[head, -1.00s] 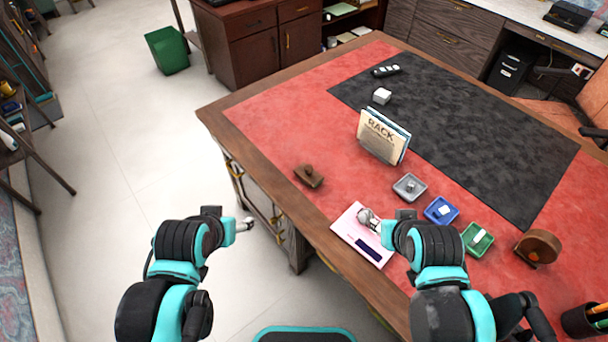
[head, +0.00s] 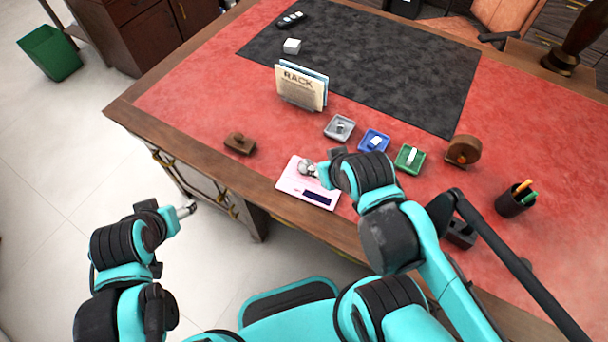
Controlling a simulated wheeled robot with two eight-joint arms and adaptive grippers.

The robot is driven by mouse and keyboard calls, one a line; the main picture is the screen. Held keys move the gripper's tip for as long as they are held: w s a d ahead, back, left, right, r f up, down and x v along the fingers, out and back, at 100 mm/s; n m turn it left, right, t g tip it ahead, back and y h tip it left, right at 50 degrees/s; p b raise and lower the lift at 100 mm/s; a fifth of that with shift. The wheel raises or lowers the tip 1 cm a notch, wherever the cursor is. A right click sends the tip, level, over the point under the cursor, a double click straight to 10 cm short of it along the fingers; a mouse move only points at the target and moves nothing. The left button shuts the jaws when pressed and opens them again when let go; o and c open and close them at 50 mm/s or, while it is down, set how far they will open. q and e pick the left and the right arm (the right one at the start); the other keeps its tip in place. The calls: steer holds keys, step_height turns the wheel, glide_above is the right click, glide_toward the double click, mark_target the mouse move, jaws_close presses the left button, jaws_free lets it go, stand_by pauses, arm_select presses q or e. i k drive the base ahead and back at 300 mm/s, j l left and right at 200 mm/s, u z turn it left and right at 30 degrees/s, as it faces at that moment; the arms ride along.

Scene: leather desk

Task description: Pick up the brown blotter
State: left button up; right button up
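The brown blotter (head: 240,143), a small block with a knob on top, sits on the red leather near the desk's left front edge. My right gripper (head: 308,168) is over the pale pink paper (head: 296,188), to the right of the blotter and apart from it. My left gripper (head: 189,209) is off the desk, in front of its front edge, to the lower left of the blotter. Both grippers are too small in view to tell open from shut. The blotter is fully visible and nothing touches it.
A rack with papers (head: 300,88) stands behind the blotter. Grey (head: 339,127), blue (head: 374,141) and green (head: 409,159) trays, a brown round dispenser (head: 463,151) and a pen cup (head: 515,200) are to the right. The red leather left of the blotter is clear.

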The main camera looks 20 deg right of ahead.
mark_target(234, 142)
steer(key=i+j+z, duration=0.5)
steer(key=j, duration=0.2)
steer(key=j+z, duration=0.25)
steer(key=i+j+z, duration=0.1)
steer(key=j+z, duration=0.15)
steer(key=j, duration=0.3)
